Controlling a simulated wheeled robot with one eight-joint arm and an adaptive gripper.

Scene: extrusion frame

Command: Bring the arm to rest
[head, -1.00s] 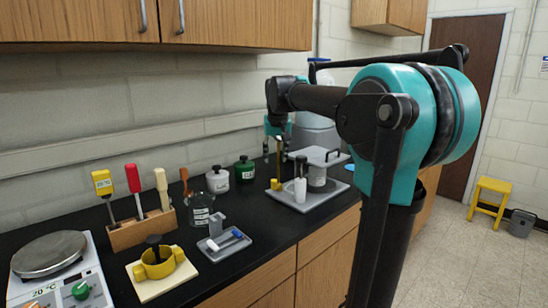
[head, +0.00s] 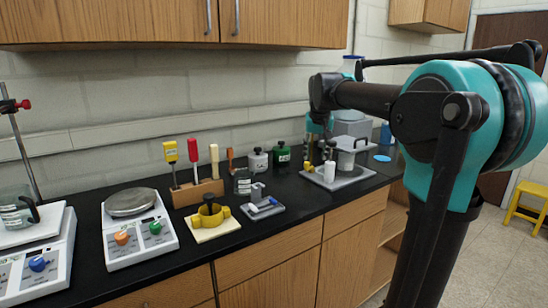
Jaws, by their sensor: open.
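My arm, black with teal joint covers, fills the right side of the head view. Its forearm reaches left and back over the bench, and the wrist hangs down at the far end. My gripper (head: 309,152) points down, small and far off, above or near the grey tray (head: 352,178) at the back of the bench. It is open, and I see nothing held in it. The fingertips are partly lost against the things behind them.
The black bench (head: 90,268) carries a hot plate (head: 131,203), another white device (head: 38,262) at left, a wooden tool rack (head: 197,192), a yellow clamp-like piece (head: 209,216) and bottles (head: 282,155). Wall cabinets (head: 170,20) hang above. A yellow stool (head: 527,208) stands on open floor at right.

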